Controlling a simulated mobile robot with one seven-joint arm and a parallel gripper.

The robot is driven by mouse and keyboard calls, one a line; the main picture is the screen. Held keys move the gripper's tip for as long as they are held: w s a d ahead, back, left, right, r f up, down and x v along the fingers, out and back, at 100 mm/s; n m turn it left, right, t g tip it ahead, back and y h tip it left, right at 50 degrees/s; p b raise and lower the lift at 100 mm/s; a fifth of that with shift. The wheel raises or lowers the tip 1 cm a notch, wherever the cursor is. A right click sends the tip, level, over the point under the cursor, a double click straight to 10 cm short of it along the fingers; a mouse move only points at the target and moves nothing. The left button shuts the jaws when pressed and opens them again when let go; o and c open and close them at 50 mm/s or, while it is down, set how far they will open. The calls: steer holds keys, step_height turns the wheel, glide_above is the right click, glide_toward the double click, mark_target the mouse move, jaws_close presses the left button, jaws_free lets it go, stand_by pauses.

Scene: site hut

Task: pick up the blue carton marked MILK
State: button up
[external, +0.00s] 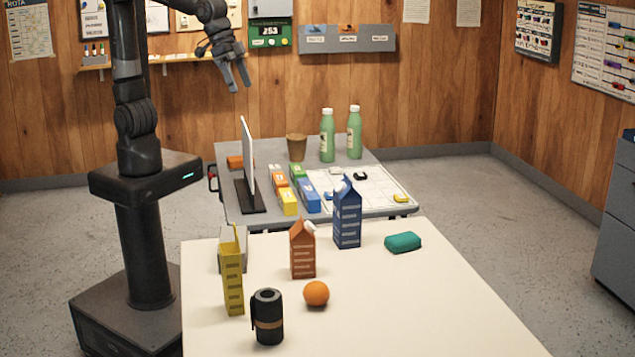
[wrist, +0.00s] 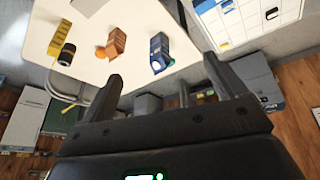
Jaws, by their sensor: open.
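The blue carton (external: 347,215) stands upright at the back edge of the cream table (external: 420,310), with pale printed lines on its side. I cannot read the word MILK on it. In the wrist view the blue carton (wrist: 159,50) shows beyond the fingers. My gripper (external: 238,86) is open and empty, raised well above and behind the tables, far from the carton. In the wrist view my gripper's (wrist: 161,68) two fingers stand wide apart.
An orange-brown carton (external: 303,252) stands left of the blue carton; a teal block (external: 402,242) lies right. An orange ball (external: 316,293), black canister (external: 267,318) and yellow carton (external: 232,280) are nearer. Behind, a grey table holds a thin upright screen (external: 248,160) and green bottles (external: 327,136).

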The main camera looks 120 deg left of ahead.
steer(key=w+a+f+n+g, duration=0.1)
steer(key=w+f+n, duration=0.3)
steer(key=w, duration=1.1)
steer(key=n+y, duration=0.1)
steer(key=y, duration=0.2)
glide_toward(347, 180)
step_height(347, 180, down, 2)
steer(key=shift+g, duration=0.3)
steer(key=x, duration=0.5)
steer(key=shift+a, duration=0.3)
steer(key=shift+h, duration=0.3)
steer(key=shift+w+x, duration=0.25)
steer(key=shift+x, duration=1.1)
steer(key=shift+w+x, duration=0.3)
steer(key=shift+x, duration=1)
steer(key=shift+r, duration=0.15)
steer(key=shift+c, duration=0.2)
steer(key=shift+r, duration=0.1)
jaws_close()
